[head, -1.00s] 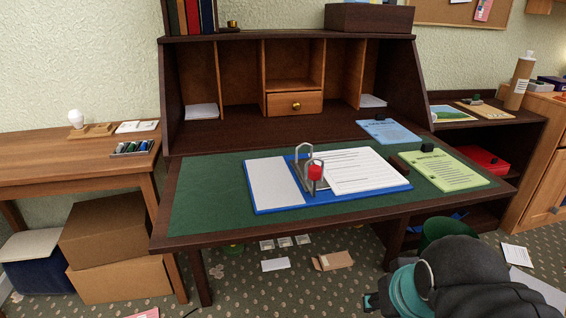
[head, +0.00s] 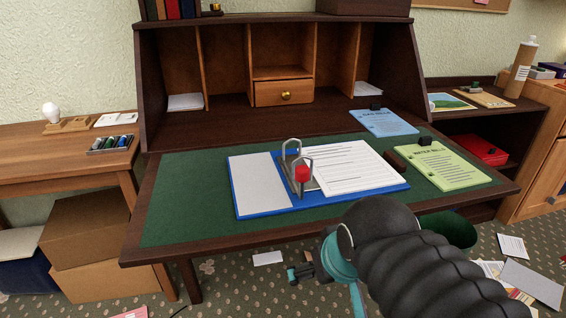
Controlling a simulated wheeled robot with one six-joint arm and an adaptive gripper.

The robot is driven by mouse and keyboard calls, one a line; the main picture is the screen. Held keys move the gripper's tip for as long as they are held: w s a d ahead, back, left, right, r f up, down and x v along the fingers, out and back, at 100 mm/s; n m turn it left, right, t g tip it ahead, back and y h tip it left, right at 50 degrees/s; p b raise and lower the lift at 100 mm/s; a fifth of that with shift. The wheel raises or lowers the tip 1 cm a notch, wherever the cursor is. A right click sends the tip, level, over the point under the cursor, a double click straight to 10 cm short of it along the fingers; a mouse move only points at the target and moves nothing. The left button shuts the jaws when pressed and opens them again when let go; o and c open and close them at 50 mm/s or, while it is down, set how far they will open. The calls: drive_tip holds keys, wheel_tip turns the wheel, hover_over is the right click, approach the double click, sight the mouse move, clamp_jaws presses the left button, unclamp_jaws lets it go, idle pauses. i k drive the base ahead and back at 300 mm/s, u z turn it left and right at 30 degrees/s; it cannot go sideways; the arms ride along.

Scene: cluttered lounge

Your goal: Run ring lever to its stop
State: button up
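A blue ring binder (head: 318,204) lies open on the green desk top, with a white page on each side. Its metal rings (head: 290,152) stand up at the middle and look open. The ring lever, with a red tip (head: 302,174), stands upright beside the rings. My arm reaches in from the lower right. What looks like part of my gripper (head: 301,272) shows small and dark in front of the desk's front edge, below the binder and apart from it. Its fingers are not clear, and nothing is seen in it.
A green clipboard (head: 440,166) and a blue clipboard (head: 388,122) lie right of and behind the binder. A small dark block (head: 394,160) is beside the binder. The desk top (head: 190,195) left of it is clear. A green bin (head: 450,229) stands below the desk's right side.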

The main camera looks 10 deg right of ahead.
sight(301, 173)
drive_tip(key=z, duration=1.3)
drive_tip(key=k, duration=0.9)
drive_tip(key=u, duration=1.25)
drive_tip(key=i, duration=0.5)
drive_tip(key=z, duration=0.05)
